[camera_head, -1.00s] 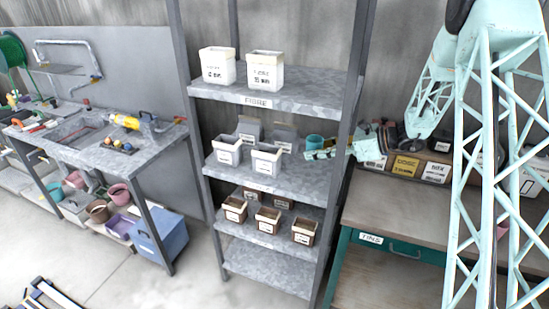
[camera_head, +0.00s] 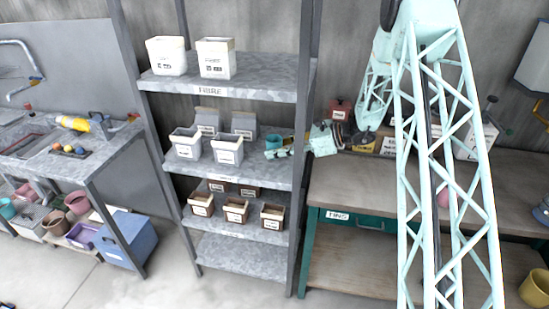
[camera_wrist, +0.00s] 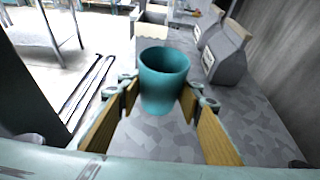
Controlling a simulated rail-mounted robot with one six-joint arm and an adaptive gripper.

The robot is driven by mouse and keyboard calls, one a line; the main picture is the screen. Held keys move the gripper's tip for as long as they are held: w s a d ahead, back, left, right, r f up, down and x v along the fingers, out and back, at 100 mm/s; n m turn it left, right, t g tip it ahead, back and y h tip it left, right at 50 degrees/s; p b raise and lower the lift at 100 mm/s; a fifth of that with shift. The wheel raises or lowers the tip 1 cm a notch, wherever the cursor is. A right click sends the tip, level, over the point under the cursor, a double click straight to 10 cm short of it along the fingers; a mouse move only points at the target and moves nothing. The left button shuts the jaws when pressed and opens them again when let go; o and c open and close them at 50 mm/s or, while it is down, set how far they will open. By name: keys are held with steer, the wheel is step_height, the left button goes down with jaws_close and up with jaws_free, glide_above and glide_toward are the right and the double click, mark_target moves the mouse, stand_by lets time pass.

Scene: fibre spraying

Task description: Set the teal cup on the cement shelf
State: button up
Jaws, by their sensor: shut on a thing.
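The teal cup (camera_wrist: 163,80) is upright between the wooden-faced fingers of my gripper (camera_wrist: 160,103) in the wrist view, and the gripper is shut on it. In the head view the cup (camera_head: 273,142) is small, at the right end of the middle grey shelf (camera_head: 260,172), with my gripper (camera_head: 279,152) reaching in from the right. That shelf's label is too small to read. The cup is at or just above the shelf surface; I cannot tell if its base touches.
The FIBRE shelf (camera_head: 225,85) is above, with two white bins. The right post (camera_head: 299,170) stands close to my gripper. A workbench (camera_head: 365,190) is to the right.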

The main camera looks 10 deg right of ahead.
stand_by(0.3)
steer(key=shift+f, duration=1.85)
steer(key=shift+f+b, duration=0.2)
steer(key=shift+b, duration=0.1)
steer(key=o, duration=0.9)
steer(key=shift+r, duration=0.15)
steer(key=shift+d+r, duration=0.1)
steer(key=shift+p+v, duration=0.6)
steer(key=shift+v, duration=5.3)
